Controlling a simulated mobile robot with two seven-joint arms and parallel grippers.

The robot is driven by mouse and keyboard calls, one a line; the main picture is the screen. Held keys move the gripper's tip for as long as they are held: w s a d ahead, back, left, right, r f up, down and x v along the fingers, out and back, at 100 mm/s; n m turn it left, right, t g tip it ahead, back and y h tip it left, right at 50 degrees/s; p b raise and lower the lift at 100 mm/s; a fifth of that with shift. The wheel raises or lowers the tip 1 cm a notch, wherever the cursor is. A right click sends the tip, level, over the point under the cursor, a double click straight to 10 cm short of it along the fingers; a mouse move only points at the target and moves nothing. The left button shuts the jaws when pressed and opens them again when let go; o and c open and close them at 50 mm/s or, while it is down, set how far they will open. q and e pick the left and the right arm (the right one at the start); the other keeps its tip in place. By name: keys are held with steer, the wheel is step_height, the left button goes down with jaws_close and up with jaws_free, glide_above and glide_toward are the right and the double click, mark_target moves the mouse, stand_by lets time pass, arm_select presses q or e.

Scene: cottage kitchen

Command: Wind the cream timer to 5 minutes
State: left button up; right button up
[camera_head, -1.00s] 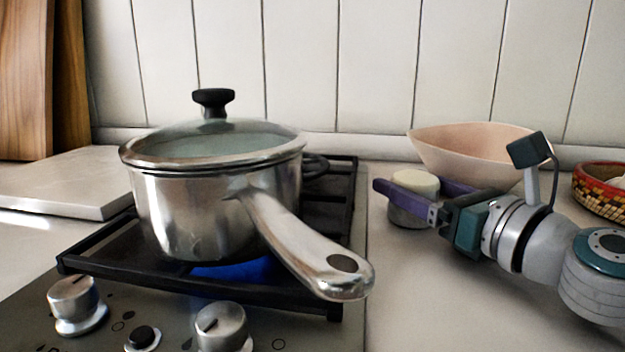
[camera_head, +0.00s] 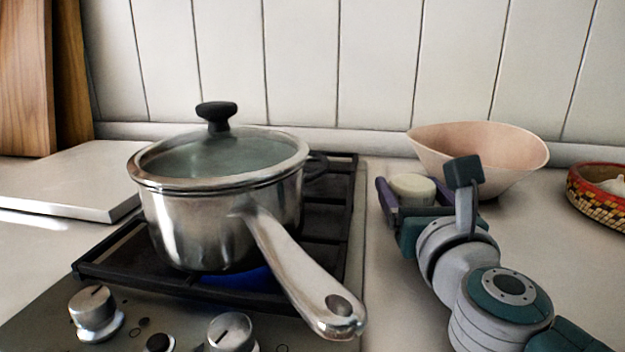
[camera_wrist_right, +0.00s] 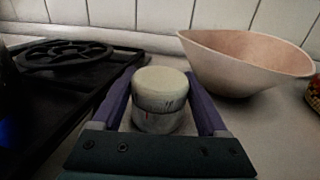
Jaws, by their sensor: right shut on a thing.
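The cream timer (camera_head: 412,187) stands upright on the counter right of the stove, with a cream top over a greyer lower part. It also shows in the right wrist view (camera_wrist_right: 160,90), where a small red mark and dark marks are visible on its side near the seam. My right gripper (camera_head: 412,192) has its purple fingers on either side of the timer and is shut on it. In the right wrist view the fingers (camera_wrist_right: 160,98) flank the timer left and right. I cannot read the minute setting. My left gripper is not in view.
A steel saucepan (camera_head: 222,218) with a glass lid sits on the lit gas hob (camera_head: 326,235), its handle reaching toward the front. A pinkish bowl (camera_head: 478,155) stands close behind the timer. A patterned basket (camera_head: 597,196) is at the far right.

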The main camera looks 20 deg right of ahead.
mark_target(417, 203)
steer(key=shift+m+g+h, duration=0.3)
steer(key=shift+m+h, duration=0.2)
steer(key=shift+h, duration=0.2)
steer(key=o, duration=1.3)
steer(key=shift+c, duration=0.2)
steer(key=v, duration=0.9)
steer(key=shift+s+f+b, duration=0.1)
steer(key=shift+s+b, duration=0.05)
steer(key=shift+b, duration=0.15)
steer(key=shift+s+a, duration=0.2)
steer(key=shift+s, duration=0.1)
